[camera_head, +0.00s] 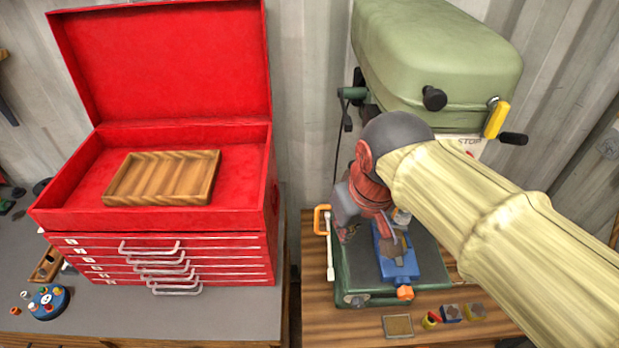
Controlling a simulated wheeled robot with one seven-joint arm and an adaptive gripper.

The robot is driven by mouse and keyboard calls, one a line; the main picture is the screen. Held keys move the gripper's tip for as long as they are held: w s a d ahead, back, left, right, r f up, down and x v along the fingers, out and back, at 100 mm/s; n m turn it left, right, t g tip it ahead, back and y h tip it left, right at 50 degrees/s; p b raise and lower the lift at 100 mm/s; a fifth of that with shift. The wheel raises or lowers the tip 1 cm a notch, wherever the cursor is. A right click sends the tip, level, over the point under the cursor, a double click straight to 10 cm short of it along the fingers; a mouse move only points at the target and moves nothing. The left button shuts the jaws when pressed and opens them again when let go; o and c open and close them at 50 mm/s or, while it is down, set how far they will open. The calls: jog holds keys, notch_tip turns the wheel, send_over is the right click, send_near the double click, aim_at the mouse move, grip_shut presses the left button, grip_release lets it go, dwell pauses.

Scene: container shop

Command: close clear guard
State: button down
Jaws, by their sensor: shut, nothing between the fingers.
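The green drill press (435,50) stands at the right against the wall, and a clear guard would be hard to pick out on it. I cannot make the guard out: my cream-sleeved arm and its dark wrist cover the area around the chuck. My dark red and black gripper (347,232) is shut and empty, in front of the press column and above the left part of the green base (430,270). I cannot tell whether it touches anything. A blue vise (397,264) with an orange end sits on the base, right of the gripper.
An open red tool chest (160,220) with a wooden tray (163,178) stands at the left. An orange-handled tool (322,221) is left of the base. A small flat plate (398,326) and several small blocks lie on the wooden bench front. Press handles (513,138) stick out at the right.

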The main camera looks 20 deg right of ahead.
notch_tip(320, 180, up, 5)
jog(key=w+p, duration=0.2)
jog(key=p, duration=0.1)
jog(key=w+a+n+g+h+p, duration=0.1)
jog(key=w+a+g, duration=0.2)
jog(key=w, duration=0.5)
jog(key=w+a+n+g+p, duration=0.1)
jog(key=w+a+n+g, duration=0.15)
jog(key=w, duration=0.55)
jog(key=s+d+f+p, duration=0.1)
jog(key=s+d+f, duration=0.1)
jog(key=s+f, duration=0.3)
notch_tip(320, 180, down, 5)
jog(key=shift+s+r+m+g+p, duration=0.15)
jog(key=shift+s+m+g+p, duration=0.2)
jog(key=shift+g, duration=0.1)
